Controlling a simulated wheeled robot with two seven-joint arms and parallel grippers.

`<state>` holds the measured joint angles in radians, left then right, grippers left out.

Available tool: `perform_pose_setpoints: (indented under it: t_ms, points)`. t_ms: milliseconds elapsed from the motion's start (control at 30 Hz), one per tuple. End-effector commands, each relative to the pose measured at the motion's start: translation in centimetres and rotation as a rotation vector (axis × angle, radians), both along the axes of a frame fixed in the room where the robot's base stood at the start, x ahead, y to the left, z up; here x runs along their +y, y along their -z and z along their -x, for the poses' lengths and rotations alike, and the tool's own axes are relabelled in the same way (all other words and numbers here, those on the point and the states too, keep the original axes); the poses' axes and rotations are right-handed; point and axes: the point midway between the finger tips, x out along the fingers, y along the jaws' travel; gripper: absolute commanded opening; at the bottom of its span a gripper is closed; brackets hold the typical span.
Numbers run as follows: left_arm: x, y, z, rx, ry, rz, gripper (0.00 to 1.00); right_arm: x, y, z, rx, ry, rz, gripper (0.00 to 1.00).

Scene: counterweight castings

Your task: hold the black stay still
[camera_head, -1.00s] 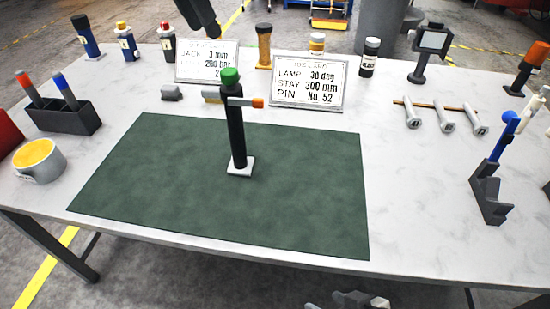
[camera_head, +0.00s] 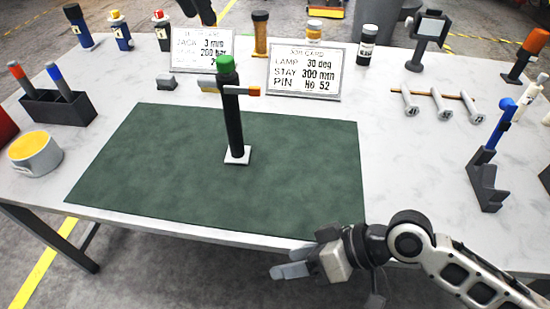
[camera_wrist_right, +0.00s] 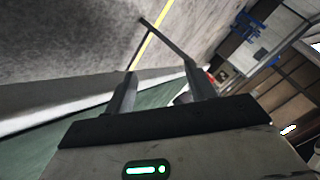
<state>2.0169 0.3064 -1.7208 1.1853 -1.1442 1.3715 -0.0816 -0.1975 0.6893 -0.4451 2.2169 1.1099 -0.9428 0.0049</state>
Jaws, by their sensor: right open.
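The black stay (camera_head: 234,120) stands upright on the green mat (camera_head: 300,170), on a small pale square base. It has a green cap on top and a side lever with an orange tip near its upper end. My right gripper (camera_head: 282,262) is low at the table's front edge, to the right of and nearer than the stay, well apart from it. In the right wrist view its two fingers (camera_wrist_right: 160,88) are spread with nothing between them; the stay does not show there. My left gripper is not in view.
Two cards (camera_head: 306,73) stand behind the mat. A black holder with two markers (camera_head: 58,106) and a yellow-filled cup (camera_head: 35,152) are at left. Pins (camera_head: 441,104) and a blue-topped dark bracket (camera_head: 487,180) are at right. The mat around the stay is clear.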

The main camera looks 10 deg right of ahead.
Motion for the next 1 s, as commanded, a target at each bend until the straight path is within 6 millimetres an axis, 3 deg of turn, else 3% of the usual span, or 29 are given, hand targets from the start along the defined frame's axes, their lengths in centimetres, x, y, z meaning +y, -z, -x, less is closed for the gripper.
perform_pose_setpoints:
  t_ms: [233, 433, 700, 1000]
  points:
    - [0.0, 0.0, 0.0, 0.0, 0.0, 0.0, 0.36, 1.2, -3.2, -3.8, -0.145, -0.044, -0.012, 0.55]
    - [0.0, 0.0, 0.0, 0.0, 0.0, 0.0, 0.36, 2.3, -4.5, -9.0, -0.407, 0.116, -0.073, 0.55]
    - [0.0, 0.0, 0.0, 0.0, 0.0, 0.0, 0.36, 1.7, -7.0, -14.8, -0.799, 0.37, -0.07, 0.55]
    - [0.0, 0.0, 0.0, 0.0, 0.0, 0.0, 0.36, 1.0, -8.4, -17.0, -0.994, 0.488, -0.022, 0.55]
